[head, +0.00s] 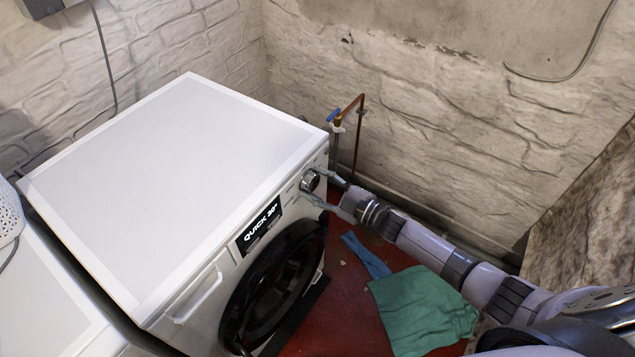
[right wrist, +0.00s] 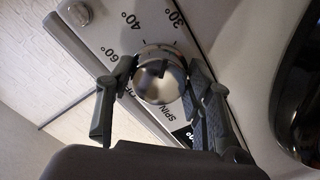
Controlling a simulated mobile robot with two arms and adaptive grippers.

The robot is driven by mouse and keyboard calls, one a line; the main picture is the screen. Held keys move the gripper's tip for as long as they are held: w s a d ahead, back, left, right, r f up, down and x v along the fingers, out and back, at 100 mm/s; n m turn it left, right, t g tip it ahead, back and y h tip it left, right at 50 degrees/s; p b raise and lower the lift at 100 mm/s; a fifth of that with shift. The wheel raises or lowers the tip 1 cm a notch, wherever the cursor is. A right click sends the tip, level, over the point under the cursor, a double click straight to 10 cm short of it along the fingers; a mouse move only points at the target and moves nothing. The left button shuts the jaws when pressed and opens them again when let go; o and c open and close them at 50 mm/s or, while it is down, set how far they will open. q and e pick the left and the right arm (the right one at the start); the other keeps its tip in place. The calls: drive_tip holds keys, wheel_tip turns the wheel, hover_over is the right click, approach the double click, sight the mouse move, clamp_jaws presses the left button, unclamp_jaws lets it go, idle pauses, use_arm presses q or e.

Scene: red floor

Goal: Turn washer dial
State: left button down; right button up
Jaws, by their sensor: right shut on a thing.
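The white washer (head: 170,170) stands at the left in the head view, its front facing lower right. Its round silver dial (head: 310,181) is at the right end of the front panel. The display (head: 259,226) reads "QUICK 30°". In the right wrist view the dial (right wrist: 160,75) is ringed by marks such as "30°", "40°", "60°" and "SPIN". My right gripper (head: 318,188) has its fingers on either side of the dial and is shut on it. Its fingers also show in the right wrist view (right wrist: 158,88). My left gripper is not in view.
The black round door (head: 272,285) is below the panel, with a drawer handle (head: 198,297) to its left. Green cloth (head: 425,310) and a blue cloth (head: 365,255) lie on the red floor. A copper pipe (head: 359,130) with a blue valve stands behind the washer, near the brick wall.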

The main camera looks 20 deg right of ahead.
drive_tip(key=shift+f+m, duration=0.1)
drive_tip(key=shift+m, duration=1)
drive_tip(key=o, duration=1.1)
drive_tip(key=v, duration=1.2)
